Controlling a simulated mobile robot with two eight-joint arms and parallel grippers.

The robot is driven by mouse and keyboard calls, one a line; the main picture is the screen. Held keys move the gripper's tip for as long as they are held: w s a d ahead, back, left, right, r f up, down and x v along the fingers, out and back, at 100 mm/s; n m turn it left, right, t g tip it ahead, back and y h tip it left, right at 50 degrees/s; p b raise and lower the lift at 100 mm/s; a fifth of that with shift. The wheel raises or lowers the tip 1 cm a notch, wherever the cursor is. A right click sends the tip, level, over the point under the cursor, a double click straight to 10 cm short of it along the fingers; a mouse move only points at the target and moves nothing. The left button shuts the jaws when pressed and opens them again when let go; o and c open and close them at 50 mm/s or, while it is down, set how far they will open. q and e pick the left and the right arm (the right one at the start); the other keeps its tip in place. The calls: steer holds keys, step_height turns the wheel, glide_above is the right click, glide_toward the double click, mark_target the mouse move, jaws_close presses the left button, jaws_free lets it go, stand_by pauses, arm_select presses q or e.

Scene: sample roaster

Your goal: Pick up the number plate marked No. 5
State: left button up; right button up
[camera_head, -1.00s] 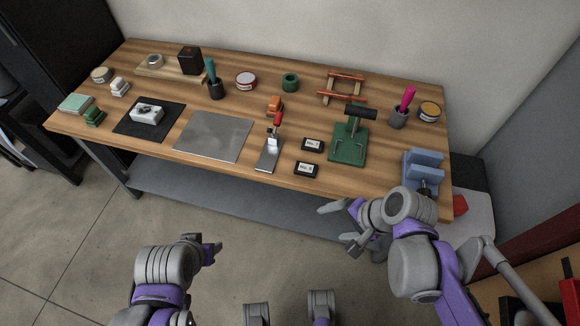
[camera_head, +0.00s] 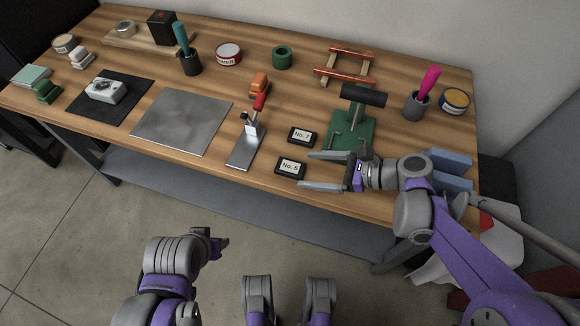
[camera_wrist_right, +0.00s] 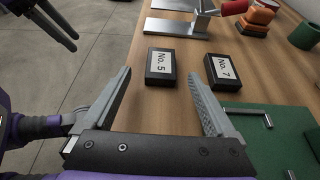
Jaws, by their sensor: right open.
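The No. 5 plate (camera_head: 290,168), a small black block with a white label, lies flat near the front edge of the table. It also shows in the right wrist view (camera_wrist_right: 160,67), ahead of the open jaws. The similar No. 7 plate (camera_head: 302,137) lies just behind it, and shows to its right in the wrist view (camera_wrist_right: 222,71). My right gripper (camera_head: 307,171) is open and empty, its fingers pointing left towards the No. 5 plate, apart from it. My left gripper (camera_head: 219,243) hangs in front of the table; its jaw opening is unclear.
A green press (camera_head: 352,131) with a black handle stands right of the plates. A metal stand with a red lever (camera_head: 247,147) stands left of them. A grey metal sheet (camera_head: 182,121) lies further left. Blue blocks (camera_head: 452,160) stand behind my right wrist.

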mark_target(291, 167)
steer(key=b+x, duration=0.1)
steer(key=x, duration=0.4)
steer(key=shift+r, duration=0.1)
steer(key=shift+w, duration=0.1)
jaws_close()
